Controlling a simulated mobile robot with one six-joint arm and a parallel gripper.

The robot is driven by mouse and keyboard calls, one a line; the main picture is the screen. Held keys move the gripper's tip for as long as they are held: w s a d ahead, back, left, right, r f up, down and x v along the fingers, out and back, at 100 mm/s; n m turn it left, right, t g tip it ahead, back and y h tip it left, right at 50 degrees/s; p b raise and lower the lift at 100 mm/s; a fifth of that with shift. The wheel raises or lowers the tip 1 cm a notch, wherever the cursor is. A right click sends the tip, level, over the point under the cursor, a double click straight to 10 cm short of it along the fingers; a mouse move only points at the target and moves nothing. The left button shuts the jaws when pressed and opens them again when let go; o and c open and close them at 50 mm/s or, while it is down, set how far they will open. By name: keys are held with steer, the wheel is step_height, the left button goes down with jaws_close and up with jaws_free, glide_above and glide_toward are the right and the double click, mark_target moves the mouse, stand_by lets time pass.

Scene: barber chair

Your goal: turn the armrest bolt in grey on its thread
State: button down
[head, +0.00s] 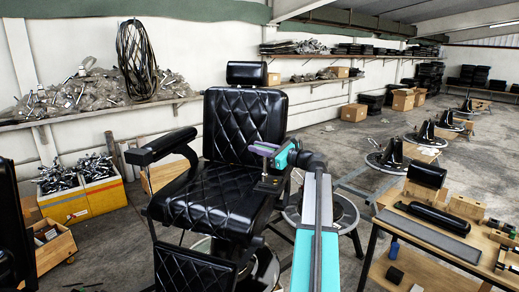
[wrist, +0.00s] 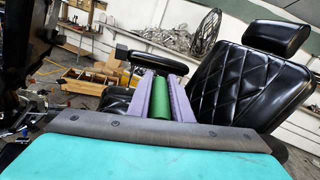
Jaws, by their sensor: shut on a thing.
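The black barber chair (head: 240,135) stands in the middle of the head view, with a padded armrest (head: 162,146) on its left side. My gripper (head: 262,149) has purple fingers and reaches over the right side of the seat, where no armrest pad shows. Below the fingers a dark bracket (head: 270,184) rises beside the seat. In the wrist view a green cylinder (wrist: 160,100) lies between the purple fingers, and the chair back (wrist: 237,80) is close on the right.
A wooden workbench (head: 463,255) with black pads stands at the right. Yellow crates (head: 65,206) of metal parts stand at the left. Loaded shelves (head: 100,113) run along the wall. Other chair bases (head: 405,160) stand on the floor at the back right.

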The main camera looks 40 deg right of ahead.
steer(key=shift+a+n+g+y, duration=0.2)
steer(key=shift+n+g+y, duration=0.2)
steer(key=shift+n+y, duration=0.85)
steer(key=shift+a+y, duration=0.1)
steer(key=shift+y, duration=0.45)
steer(key=shift+r+p, duration=1.8)
steer(key=shift+r, duration=0.75)
steer(key=shift+f, duration=0.1)
